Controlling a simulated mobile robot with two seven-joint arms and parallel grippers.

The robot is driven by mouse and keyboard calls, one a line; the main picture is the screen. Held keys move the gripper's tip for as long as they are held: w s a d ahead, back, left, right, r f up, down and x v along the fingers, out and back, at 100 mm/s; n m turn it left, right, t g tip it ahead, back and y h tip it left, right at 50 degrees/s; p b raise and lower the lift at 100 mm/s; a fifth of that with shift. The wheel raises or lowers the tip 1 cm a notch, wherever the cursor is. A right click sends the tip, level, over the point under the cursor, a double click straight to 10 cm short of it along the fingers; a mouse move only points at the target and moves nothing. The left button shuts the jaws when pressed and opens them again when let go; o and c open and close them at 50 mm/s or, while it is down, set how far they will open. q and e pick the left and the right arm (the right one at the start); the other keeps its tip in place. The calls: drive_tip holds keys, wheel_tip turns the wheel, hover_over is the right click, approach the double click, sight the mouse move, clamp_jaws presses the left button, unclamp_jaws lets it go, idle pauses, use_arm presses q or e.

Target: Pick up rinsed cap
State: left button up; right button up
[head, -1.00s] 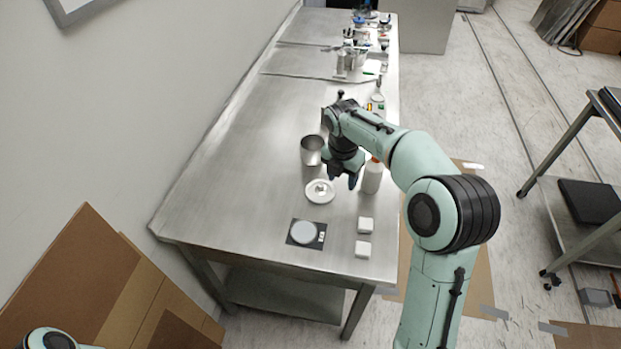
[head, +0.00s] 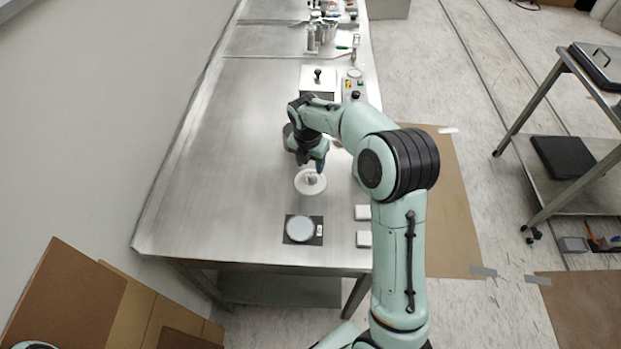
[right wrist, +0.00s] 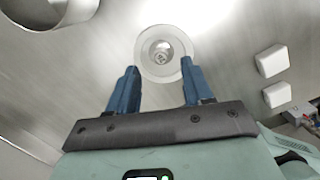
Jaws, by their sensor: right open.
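A small silvery-grey cap (head: 311,178) sits in a round white dish (head: 301,188) on the steel table. In the right wrist view the cap (right wrist: 161,53) lies near the middle of the dish (right wrist: 145,68). My right gripper (head: 311,167) points down just above the far side of the dish in the head view. In the right wrist view its two blue fingers (right wrist: 159,68) are apart with nothing between them, and the cap shows just beyond the gap. The gripper partly hides the dish in the head view. My left gripper is out of view.
A metal cup (right wrist: 40,12) stands close by, mostly hidden behind my gripper in the head view. Two white blocks (head: 362,212) (head: 363,239) lie right of the dish. A dark square with a pale disc (head: 300,229) lies nearer. The table's left side is clear.

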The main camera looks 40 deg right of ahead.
sight(311, 175)
wheel_tip(311, 175, down, 4)
drive_tip(key=shift+s+f, duration=0.1)
drive_tip(key=shift+f, duration=0.55)
clamp_jaws()
